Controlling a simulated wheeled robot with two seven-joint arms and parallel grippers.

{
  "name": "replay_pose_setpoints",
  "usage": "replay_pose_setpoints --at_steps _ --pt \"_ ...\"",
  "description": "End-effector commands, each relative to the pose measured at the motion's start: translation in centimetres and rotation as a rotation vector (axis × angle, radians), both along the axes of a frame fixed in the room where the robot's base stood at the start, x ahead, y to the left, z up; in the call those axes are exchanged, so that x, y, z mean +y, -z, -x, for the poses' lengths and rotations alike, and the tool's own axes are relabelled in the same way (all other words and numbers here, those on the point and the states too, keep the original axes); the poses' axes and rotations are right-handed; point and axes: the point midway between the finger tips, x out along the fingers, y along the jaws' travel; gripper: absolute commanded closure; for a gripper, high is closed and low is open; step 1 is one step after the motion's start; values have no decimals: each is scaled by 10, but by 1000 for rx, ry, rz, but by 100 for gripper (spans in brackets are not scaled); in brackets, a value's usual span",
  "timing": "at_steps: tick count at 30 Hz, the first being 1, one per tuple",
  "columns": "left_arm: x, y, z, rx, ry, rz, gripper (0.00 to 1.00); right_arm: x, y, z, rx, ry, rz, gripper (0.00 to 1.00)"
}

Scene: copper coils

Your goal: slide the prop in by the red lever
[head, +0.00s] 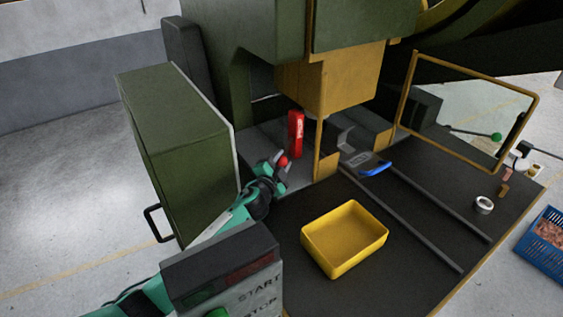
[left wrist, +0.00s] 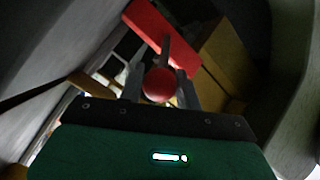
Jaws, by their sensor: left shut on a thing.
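The red prop (head: 296,134), an upright block with pale lettering, stands under the yellow press head at the left of the opening in the head view. In the left wrist view the red prop (left wrist: 158,32) shows as a slanted bar beyond the fingers. The red lever's round knob (head: 283,162) is just in front of and below the prop. My left gripper (head: 279,163) is shut on this knob (left wrist: 160,85), which sits between its fingers. The lever's shaft runs from the knob toward the prop. The prop's base is partly hidden. My right gripper is not in view.
The green cabinet door (head: 185,150) stands left of my left arm; a START/STOP box (head: 225,265) is in front. A yellow tray (head: 318,246), a blue-handled grey tool (head: 374,168) and a white ring (head: 484,205) lie on the dark bed. A yellow-framed panel (head: 405,85) stands right.

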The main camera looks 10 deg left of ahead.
Motion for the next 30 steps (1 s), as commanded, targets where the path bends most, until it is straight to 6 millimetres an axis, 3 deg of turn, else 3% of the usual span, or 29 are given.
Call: replay_pose_setpoints --at_steps 10,21,22,24,25,30 --pt "-33 3 -34 -1 -1 1 100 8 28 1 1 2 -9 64" --pt "-39 0 -38 0 1 0 100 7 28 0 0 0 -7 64" --pt "-39 0 -38 0 1 1 64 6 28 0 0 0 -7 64" --pt "-39 0 -38 0 1 1 50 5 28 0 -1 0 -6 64" --pt "-39 0 -38 0 1 0 46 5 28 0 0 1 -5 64" --pt "-38 0 -38 0 0 0 46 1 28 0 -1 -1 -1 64"
